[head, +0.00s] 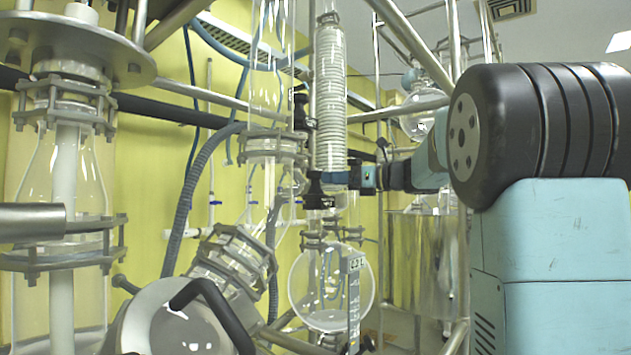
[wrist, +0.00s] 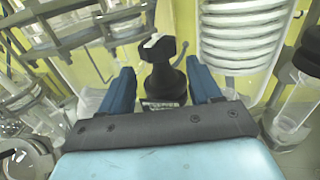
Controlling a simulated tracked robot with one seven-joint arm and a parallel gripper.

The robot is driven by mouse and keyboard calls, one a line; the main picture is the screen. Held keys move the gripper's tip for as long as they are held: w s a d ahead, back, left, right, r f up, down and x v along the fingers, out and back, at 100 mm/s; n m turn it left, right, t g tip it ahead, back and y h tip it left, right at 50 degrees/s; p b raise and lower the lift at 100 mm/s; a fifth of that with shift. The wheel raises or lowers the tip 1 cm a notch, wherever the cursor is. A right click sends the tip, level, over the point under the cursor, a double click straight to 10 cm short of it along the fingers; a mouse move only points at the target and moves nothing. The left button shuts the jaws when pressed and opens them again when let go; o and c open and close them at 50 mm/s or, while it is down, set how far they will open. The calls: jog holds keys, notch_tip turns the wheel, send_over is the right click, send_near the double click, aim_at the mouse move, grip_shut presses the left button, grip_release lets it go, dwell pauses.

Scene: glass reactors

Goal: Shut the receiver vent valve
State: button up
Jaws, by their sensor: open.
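My gripper (head: 350,179) reaches in from the right in the head view, just below the glass coil condenser (head: 330,95). In the wrist view its two blue fingers (wrist: 162,80) are apart. A black valve knob (wrist: 163,72) with a pale top edge stands between them, with space showing on both sides. I take it for the receiver vent valve, but no label is readable. In the head view dark fittings (head: 318,192) sit at the fingertips; which one is the knob is unclear. The round glass receiver (head: 330,290) hangs below.
The coil condenser also shows right of the fingers in the wrist view (wrist: 243,35). A black-capped glass tube (wrist: 297,105) stands further right. Clamped glass flanges (wrist: 90,28) are at the left. Metal frame bars and hoses (head: 190,190) crowd the space left of my arm.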

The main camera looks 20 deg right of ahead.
aim_at(315, 175)
jog(key=x, duration=0.6)
jog(key=shift+w+a, duration=0.2)
jog(key=shift+a, duration=0.05)
jog(key=c, duration=0.7)
jog(key=shift+m+t+h, duration=0.3)
jog(key=shift+t+h, duration=0.1)
jog(key=shift+t, duration=0.1)
jog(key=m+t+h, duration=0.3)
jog(key=h, duration=0.2)
jog(key=shift+m, duration=0.4)
jog(key=shift+d+m+t+h, duration=0.1)
jog(key=shift+m+t+h, duration=0.8)
jog(key=shift+m+h, duration=0.95)
jog(key=shift+m+h, duration=0.65)
jog(key=shift+h, duration=1.2)
